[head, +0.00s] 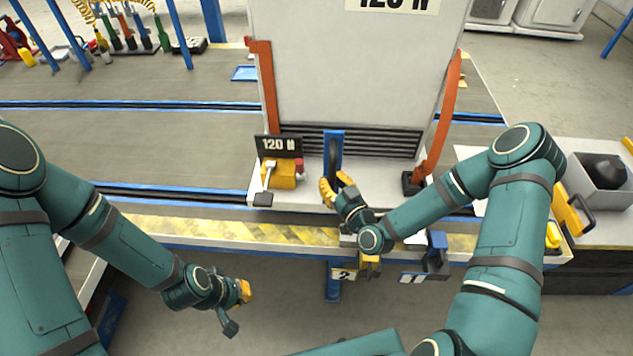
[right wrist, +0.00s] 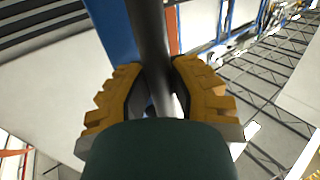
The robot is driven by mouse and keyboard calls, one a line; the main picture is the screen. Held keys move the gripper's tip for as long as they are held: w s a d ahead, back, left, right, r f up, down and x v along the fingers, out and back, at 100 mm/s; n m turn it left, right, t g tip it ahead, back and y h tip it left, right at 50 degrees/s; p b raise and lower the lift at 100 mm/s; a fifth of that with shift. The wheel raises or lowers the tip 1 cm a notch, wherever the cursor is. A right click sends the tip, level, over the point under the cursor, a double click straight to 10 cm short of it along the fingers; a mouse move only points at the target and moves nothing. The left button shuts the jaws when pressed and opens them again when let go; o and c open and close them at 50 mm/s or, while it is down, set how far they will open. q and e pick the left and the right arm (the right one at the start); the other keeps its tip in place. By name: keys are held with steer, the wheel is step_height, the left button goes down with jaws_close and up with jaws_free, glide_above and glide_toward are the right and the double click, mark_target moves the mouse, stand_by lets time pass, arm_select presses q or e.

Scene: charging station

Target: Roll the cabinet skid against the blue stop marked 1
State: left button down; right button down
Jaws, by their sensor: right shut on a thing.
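The cabinet skid is a tall grey cabinet (head: 350,70) held by orange straps on a pale base (head: 300,197), standing on the roller deck. My right gripper (head: 338,187) is shut on a dark upright bar at the cabinet's front, beside a blue upright plate (head: 334,145). The right wrist view shows the dark bar (right wrist: 148,35) between both yellow fingers. A blue stop (head: 437,243) sits at the deck's front edge, near a white plate (head: 412,279) whose mark looks like 1. My left gripper (head: 243,292) hangs empty in front of the deck; its finger opening is unclear.
A yellow device (head: 284,174) with a "120 N" sign (head: 279,146) stands on the base at left. A plate marked 2 (head: 343,275) is below the front edge. A grey bin (head: 603,180) stands at right. The deck left of the cabinet is clear.

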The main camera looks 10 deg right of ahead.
steer(key=d, duration=0.2)
steer(key=shift+s+d, duration=0.35)
steer(key=shift+d, duration=0.2)
steer(key=c, duration=1.2)
jaws_free()
steer(key=shift+c, duration=0.2)
steer(key=o, duration=0.4)
steer(key=shift+d, duration=0.2)
steer(key=shift+s+a, duration=0.15)
steer(key=shift+a, duration=0.05)
steer(key=shift+s, duration=0.1)
